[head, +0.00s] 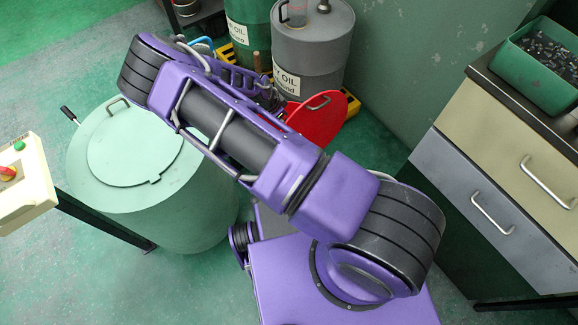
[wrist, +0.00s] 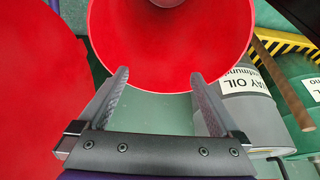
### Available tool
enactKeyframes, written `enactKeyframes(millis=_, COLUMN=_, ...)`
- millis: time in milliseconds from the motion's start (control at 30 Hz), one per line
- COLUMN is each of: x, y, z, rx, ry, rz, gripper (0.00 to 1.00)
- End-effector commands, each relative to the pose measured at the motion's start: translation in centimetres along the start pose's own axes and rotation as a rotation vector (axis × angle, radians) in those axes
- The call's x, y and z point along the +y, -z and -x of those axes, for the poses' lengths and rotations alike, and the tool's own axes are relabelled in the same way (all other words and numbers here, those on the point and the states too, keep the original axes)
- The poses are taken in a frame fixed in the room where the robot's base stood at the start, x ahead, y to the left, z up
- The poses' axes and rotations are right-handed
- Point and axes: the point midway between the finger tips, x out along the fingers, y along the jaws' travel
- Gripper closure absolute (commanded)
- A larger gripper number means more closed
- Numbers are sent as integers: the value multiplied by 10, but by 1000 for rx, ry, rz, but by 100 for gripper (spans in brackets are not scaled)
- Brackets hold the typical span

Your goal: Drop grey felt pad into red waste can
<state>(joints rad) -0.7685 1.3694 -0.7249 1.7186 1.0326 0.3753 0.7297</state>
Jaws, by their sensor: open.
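The red waste can (wrist: 170,55) stands open in the wrist view, and I look down into its red inside. A small rounded greyish patch (wrist: 168,2) shows inside it at the top edge of the picture; I cannot tell if it is the grey felt pad or the can's floor. The red lid (head: 322,118) with a grey handle is raised in the head view, where my arm hides the can. My gripper (wrist: 160,76) is open with nothing between its fingers, and its tips overlap the can's near rim in the picture.
A pale green drum (head: 135,145) with a lid stands left. Grey (head: 312,45) and green (head: 248,30) oil drums stand behind, by yellow-black edging. A drawer cabinet (head: 505,170) with a green bin (head: 545,62) of small parts is right. A control box (head: 22,180) is far left.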

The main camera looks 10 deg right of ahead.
Motion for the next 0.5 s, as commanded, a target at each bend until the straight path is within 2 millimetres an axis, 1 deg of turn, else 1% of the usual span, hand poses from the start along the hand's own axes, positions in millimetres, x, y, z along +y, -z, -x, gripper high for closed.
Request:
enactKeyframes(millis=33, x=-1, y=0, z=12, rx=-1, ry=4, rz=0, gripper=0)
enactKeyframes(millis=67, x=-1, y=0, z=19, rx=-2, ry=3, rz=0, gripper=0)
enactKeyframes(millis=300, x=-1, y=0, z=79, rx=-2, ry=5, rz=0, gripper=0)
enactKeyframes(millis=500, x=-1, y=0, z=124, rx=-1, ry=4, rz=1, gripper=0)
